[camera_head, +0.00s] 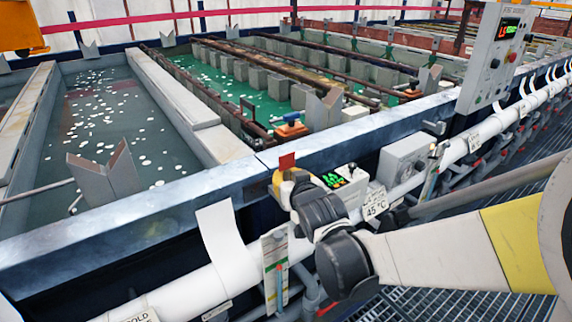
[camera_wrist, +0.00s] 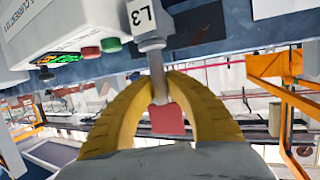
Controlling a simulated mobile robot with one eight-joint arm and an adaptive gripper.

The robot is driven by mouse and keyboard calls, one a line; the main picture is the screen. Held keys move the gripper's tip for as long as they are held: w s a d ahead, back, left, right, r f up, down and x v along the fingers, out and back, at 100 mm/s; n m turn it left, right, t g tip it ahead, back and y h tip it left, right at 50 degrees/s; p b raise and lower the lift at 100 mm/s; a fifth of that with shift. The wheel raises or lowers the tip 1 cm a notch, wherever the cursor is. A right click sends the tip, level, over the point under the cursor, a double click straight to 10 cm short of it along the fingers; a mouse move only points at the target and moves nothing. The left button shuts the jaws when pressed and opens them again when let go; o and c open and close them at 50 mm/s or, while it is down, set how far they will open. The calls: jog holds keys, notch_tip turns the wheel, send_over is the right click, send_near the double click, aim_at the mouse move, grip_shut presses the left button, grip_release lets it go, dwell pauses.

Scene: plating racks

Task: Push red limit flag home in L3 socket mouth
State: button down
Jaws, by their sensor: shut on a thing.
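The red limit flag (camera_wrist: 167,119) is a small red plate on a thin grey stem. My gripper (camera_wrist: 160,88), with yellow fingers, is shut on it, one finger on each side of the stem. In the wrist view the stem runs up to a grey socket (camera_wrist: 152,44) beside the L3 label (camera_wrist: 143,17). Its end appears to meet the socket mouth, but I cannot tell how deep it sits. In the head view the red flag (camera_head: 287,161) shows above my gripper (camera_head: 289,184) at the tank edge. The socket is hidden there.
A white pipe (camera_head: 180,290) runs along the tank front. Left is a tank of dark liquid (camera_head: 120,125) with floating white pieces.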

jog(key=shift+f, duration=0.2)
jog(key=c, duration=1.4)
grip_release()
jog(key=shift+r, duration=0.1)
jog(key=v, duration=1.2)
jog(key=s+d+f+m+g+h, duration=0.1)
jog(key=s+d+f+g+h, duration=0.1)
jog(key=s+d, duration=0.5)
jog(key=s+d+f+m+g+h, duration=0.1)
jog(key=s+d+f+g, duration=0.3)
jog(key=s+d, duration=0.4)
jog(key=shift+s+d+f+m+g+h, duration=0.15)
jog(key=shift+s+f+m+g+h, duration=0.25)
jog(key=shift+s, duration=0.4)
